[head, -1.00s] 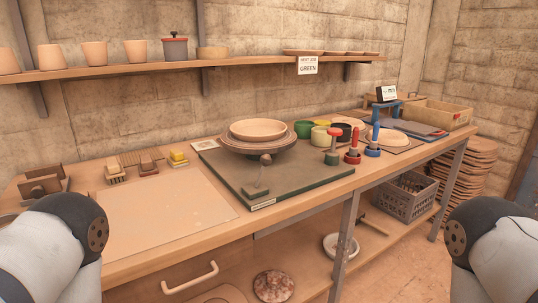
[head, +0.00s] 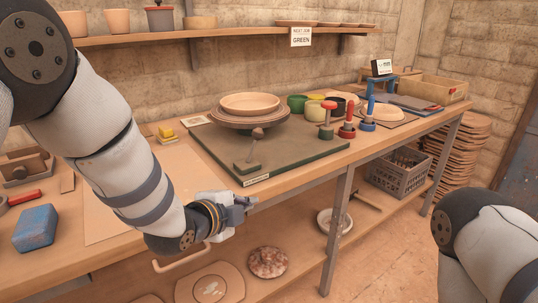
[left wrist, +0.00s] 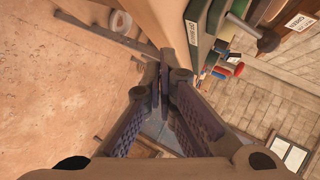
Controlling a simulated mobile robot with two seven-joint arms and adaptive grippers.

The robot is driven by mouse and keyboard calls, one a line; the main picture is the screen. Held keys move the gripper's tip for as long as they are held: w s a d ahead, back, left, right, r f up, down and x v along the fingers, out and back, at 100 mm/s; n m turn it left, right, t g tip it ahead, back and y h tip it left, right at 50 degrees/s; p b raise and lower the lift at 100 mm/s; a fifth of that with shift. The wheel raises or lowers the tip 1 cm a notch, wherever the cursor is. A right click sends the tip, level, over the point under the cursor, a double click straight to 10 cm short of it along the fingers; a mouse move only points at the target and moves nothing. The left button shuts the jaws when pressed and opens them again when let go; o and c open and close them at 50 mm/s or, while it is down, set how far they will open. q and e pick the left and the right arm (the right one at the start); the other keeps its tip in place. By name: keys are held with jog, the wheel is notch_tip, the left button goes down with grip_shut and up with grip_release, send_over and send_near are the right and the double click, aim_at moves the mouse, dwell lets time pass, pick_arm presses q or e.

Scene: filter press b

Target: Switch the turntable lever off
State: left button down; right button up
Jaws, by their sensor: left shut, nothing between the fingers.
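The turntable lever (head: 253,150) is a short stalk with a round brown knob. It rises from a small block near the front of the dark green turntable board (head: 300,150) and leans slightly to the right. A stacked round wheel with a wide bowl (head: 250,103) stands behind it. My left gripper (head: 248,203) is in front of the bench's front edge, below and apart from the lever. Its fingers are together and empty, as the left wrist view (left wrist: 163,88) shows. My right gripper is out of view.
Red- and blue-handled tools (head: 348,124) and small colored pots stand right of the wheel. A blue block (head: 36,228) lies at the left end. The shelf (head: 220,33) holds pots. A grey crate (head: 398,170) is below the bench.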

aim_at(254, 146)
pick_arm(q)
jog(key=w+d+r+m+t+h, duration=0.1)
jog(key=w+d+r+m, duration=0.1)
jog(key=r, duration=0.3)
jog(key=w+d+r+m+h, duration=0.1)
jog(key=d+r+m, duration=0.1)
jog(key=r, duration=0.3)
jog(key=shift+w+d+m+t, duration=0.3)
jog(key=shift+w+m+t, duration=0.1)
jog(key=shift+m, duration=0.1)
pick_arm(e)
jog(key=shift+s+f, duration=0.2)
pick_arm(q)
jog(key=b+x, duration=0.1)
jog(key=x, duration=0.2)
jog(key=b+x, duration=0.1)
jog(key=x, duration=0.6)
jog(key=shift+w+f+b, duration=0.1)
jog(key=shift+f+b, duration=0.3)
jog(key=a, duration=0.1)
jog(key=a+r, duration=0.1)
jog(key=a, duration=0.2)
jog(key=shift+w+r+p, duration=0.25)
jog(key=shift+r+p, duration=0.1)
jog(key=shift+r, duration=0.05)
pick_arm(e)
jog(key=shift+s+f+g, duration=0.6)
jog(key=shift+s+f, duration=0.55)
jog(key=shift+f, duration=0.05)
